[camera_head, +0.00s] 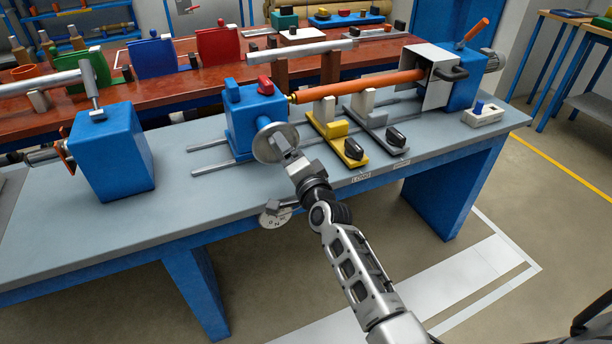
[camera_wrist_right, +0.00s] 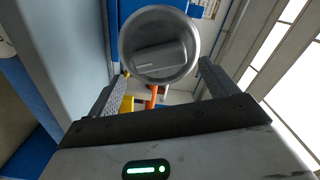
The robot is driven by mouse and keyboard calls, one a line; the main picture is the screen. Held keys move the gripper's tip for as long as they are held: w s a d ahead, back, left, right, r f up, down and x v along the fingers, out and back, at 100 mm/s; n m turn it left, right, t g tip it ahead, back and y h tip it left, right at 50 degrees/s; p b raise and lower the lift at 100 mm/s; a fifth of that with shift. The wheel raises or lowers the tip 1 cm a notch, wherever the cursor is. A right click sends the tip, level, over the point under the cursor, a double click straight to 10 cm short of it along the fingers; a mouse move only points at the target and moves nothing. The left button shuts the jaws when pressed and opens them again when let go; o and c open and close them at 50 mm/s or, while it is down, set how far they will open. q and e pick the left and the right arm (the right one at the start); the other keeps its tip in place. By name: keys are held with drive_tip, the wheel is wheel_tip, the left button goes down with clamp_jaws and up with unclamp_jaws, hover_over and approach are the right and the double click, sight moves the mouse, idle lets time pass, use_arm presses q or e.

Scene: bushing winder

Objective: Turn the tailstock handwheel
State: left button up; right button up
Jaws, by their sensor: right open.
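The tailstock is a blue block (camera_head: 252,112) on rails on the grey bench, with a red and a blue knob on top. Its handwheel (camera_head: 268,146) is a round grey metal disc on the front side, partly hidden by my right gripper (camera_head: 289,157). In the right wrist view, the handwheel (camera_wrist_right: 158,25) faces me with a raised bar-like part across its middle. My right gripper (camera_wrist_right: 160,78) is open, with one finger on each side of the lower disc. Nothing is visibly clamped; contact cannot be told. My left gripper is out of view.
An orange rod (camera_head: 352,87) runs from the tailstock to the guarded headstock (camera_head: 465,80). Yellow (camera_head: 340,140) and grey (camera_head: 378,127) supports stand beneath it. Another blue block (camera_head: 110,155) stands left. A round dial plate (camera_head: 275,217) hangs at the bench's front edge.

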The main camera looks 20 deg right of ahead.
use_arm(q)
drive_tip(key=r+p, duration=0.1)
drive_tip(key=p, duration=0.1)
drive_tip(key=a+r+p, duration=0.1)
drive_tip(key=p, duration=0.2)
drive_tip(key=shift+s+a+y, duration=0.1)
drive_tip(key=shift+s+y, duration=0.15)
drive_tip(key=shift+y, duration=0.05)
use_arm(e)
drive_tip(key=s, duration=1.4)
drive_tip(key=shift+s+d, duration=0.25)
drive_tip(key=s+a+f+n+g+y, duration=0.1)
drive_tip(key=s+a+f+n+g, duration=0.1)
drive_tip(key=s+f+n+g, duration=0.2)
drive_tip(key=s+a+f+n+g+y, duration=0.1)
drive_tip(key=s+f+n+g, duration=0.3)
drive_tip(key=s+f+n, duration=0.4)
drive_tip(key=s+a+n, duration=0.1)
drive_tip(key=s+n, duration=0.2)
drive_tip(key=s, duration=0.2)
drive_tip(key=shift+s+a+n, duration=0.25)
drive_tip(key=shift+a+n, duration=0.1)
drive_tip(key=shift+n, duration=0.05)
